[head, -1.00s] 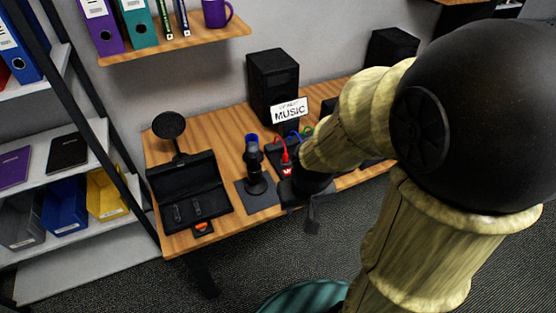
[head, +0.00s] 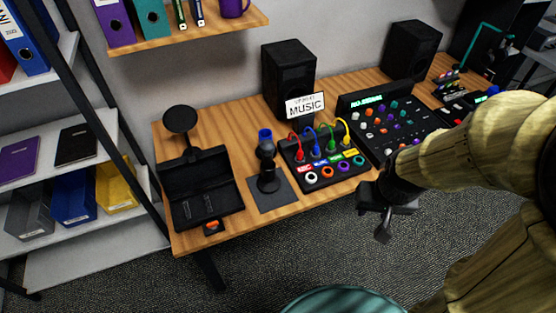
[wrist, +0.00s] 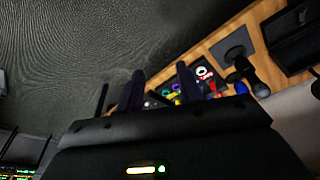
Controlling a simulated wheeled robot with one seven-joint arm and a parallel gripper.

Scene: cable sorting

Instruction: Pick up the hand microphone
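The hand microphone (head: 267,160) is black with a blue top. It stands upright on a dark square pad (head: 271,198) on the wooden desk. It also shows in the wrist view (wrist: 252,76), at the upper right, with its blue end toward my gripper. My gripper (head: 386,222) is in front of the desk's front edge, to the right of the microphone and apart from it. In the wrist view my gripper (wrist: 160,88) has its two dark fingers spread with a gap between them and nothing held.
A cable box (head: 328,172) with coloured plugs and a MUSIC sign (head: 305,105) stands right of the microphone. An open black case (head: 200,188) and a round black disc on a stand (head: 181,119) are to its left. A speaker (head: 288,80) and mixer (head: 388,125) stand farther back.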

